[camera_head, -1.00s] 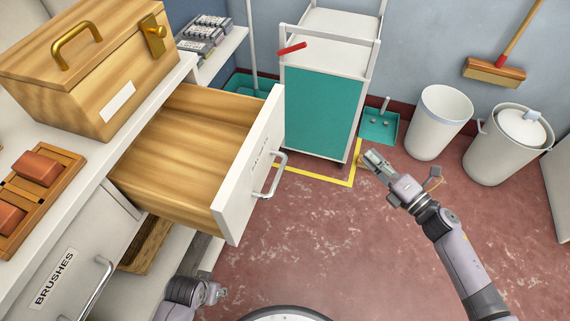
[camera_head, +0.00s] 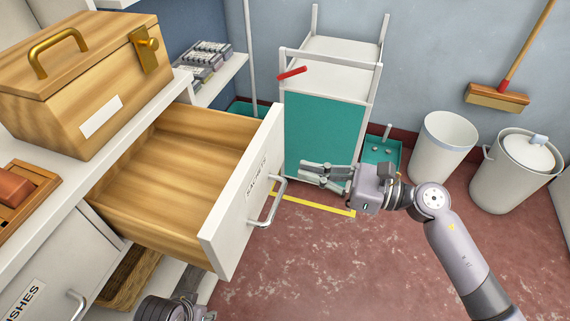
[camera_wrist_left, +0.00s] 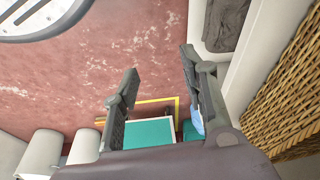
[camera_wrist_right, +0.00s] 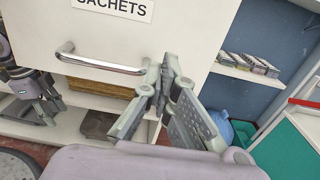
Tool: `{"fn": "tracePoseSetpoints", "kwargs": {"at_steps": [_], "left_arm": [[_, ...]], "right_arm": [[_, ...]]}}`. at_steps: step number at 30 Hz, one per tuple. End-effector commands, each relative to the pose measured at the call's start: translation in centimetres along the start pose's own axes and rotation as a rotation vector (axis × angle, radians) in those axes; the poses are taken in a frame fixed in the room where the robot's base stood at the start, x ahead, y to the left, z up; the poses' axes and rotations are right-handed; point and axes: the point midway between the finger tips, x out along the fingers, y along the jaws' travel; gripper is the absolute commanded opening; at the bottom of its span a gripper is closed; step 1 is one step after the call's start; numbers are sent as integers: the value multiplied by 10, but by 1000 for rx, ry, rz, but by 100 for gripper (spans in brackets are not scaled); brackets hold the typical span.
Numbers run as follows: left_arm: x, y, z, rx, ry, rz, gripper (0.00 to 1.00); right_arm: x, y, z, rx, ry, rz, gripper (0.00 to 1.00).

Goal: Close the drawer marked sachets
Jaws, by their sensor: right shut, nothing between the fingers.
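The sachets drawer (camera_head: 232,225) stands pulled out and empty below the counter, its white front labelled SACHETS. Its metal bar handle (camera_head: 268,203) is on the outer face. The drawer front (camera_wrist_right: 200,22) and handle (camera_wrist_right: 100,62) also fill the upper left of the right wrist view. My right gripper (camera_head: 303,172) is shut and empty, pointing left, just right of the drawer front and apart from the handle as far as I can tell. My left gripper (camera_wrist_left: 160,62) is open and empty, low beside the cabinet; in the head view its fingers are mostly hidden at the bottom edge.
A wooden box (camera_head: 90,85) with a brass latch sits on the counter above the drawer. A white trolley with a teal panel (camera_head: 318,130) stands behind my right gripper. Two bins (camera_head: 443,148) are at the right. The red floor (camera_head: 310,255) in front is clear.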

Motion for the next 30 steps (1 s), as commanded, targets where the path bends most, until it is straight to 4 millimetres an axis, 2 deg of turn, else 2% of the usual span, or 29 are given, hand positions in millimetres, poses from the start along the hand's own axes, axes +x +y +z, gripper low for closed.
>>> {"fn": "tracePoseSetpoints", "kwargs": {"at_steps": [3, 9, 14, 25, 30], "left_arm": [[8, 0, 1, 1, -5, 1, 40], [16, 1, 3, 1, -7, 2, 40], [18, 1, 3, 1, -8, 2, 40], [18, 1, 3, 1, -7, 2, 40], [17, 1, 2, 1, -6, 2, 40]], "right_arm": [[24, 0, 2, 1, -4, 1, 0], [48, 0, 1, 1, -2, 0, 0], [54, 0, 0, 2, -1, -1, 0], [56, 0, 0, 2, -1, -1, 0], [71, 0, 1, 1, -2, 0, 0]]}}
